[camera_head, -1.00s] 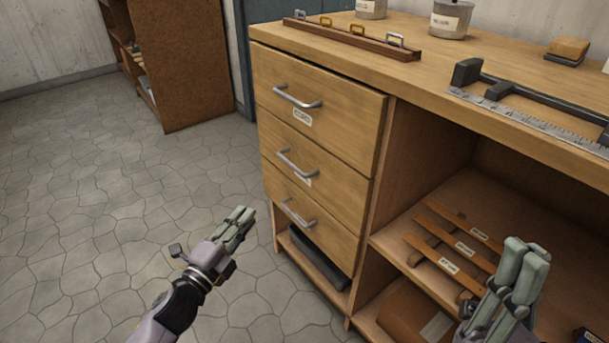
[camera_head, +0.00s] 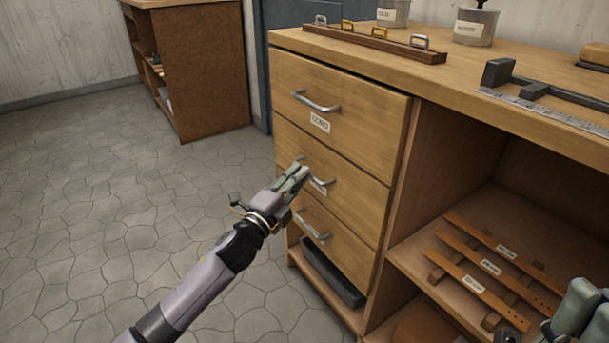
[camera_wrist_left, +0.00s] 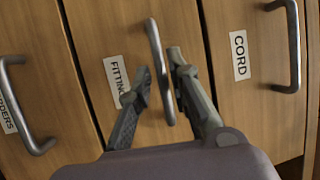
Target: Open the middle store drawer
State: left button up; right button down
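The middle store drawer (camera_head: 350,206) is shut, its wooden front level with its neighbours. In the left wrist view its label, partly hidden, reads "FITTIN…" (camera_wrist_left: 116,80). Its metal bar handle (camera_wrist_left: 155,50) shows there between the two fingers of my left gripper (camera_wrist_left: 158,66). The fingers stand apart, with a gap to the bar on the left side; I cannot tell whether the right finger touches it. In the head view my left gripper (camera_head: 299,170) covers part of this handle. My right gripper (camera_head: 578,308) is at the lower right corner, cut off by the frame edge.
The CORD drawer (camera_head: 350,105) is above and a third drawer (camera_head: 345,255) below, both shut with bar handles. An open shelf with labelled straps (camera_head: 490,268) is to the right. Open floor (camera_head: 120,220) lies left of the cabinet.

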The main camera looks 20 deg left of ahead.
pick_arm(q)
jog(key=shift+x, duration=1.5)
grip_shut()
